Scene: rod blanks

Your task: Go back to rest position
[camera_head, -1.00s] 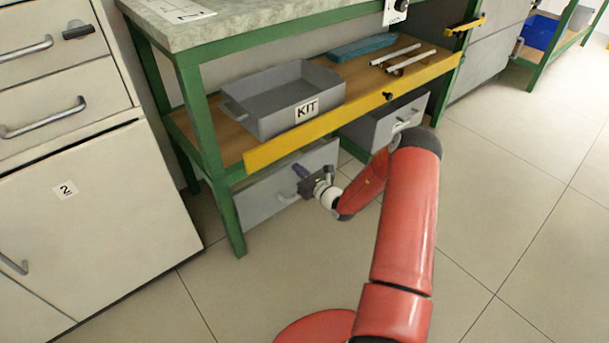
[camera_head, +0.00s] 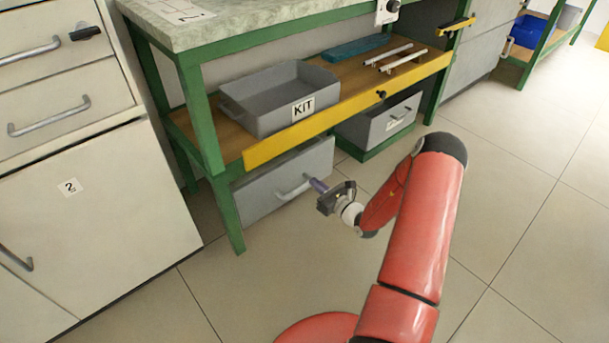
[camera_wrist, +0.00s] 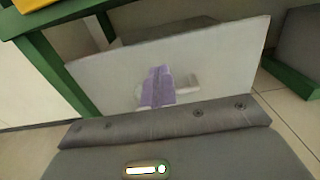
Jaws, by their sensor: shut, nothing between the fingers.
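My gripper (camera_head: 315,184) is at the end of my red arm, low in front of the bench. Its purple fingers are shut with nothing between them. In the wrist view the shut fingers (camera_wrist: 157,87) point at the pale front of a grey drawer (camera_wrist: 215,65) and cover part of its handle. The same drawer (camera_head: 255,198) shows in the head view under the bench's lower shelf, with its handle (camera_head: 292,190) just left of my fingertips. I cannot tell whether they touch.
A grey KIT tray (camera_head: 270,122) stands on the lower shelf, with white rods (camera_head: 402,60) and a blue item (camera_head: 357,47) further right. A second grey drawer (camera_head: 388,122) is under the shelf. A white cabinet (camera_head: 100,200) stands left. The floor (camera_head: 520,160) at right is clear.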

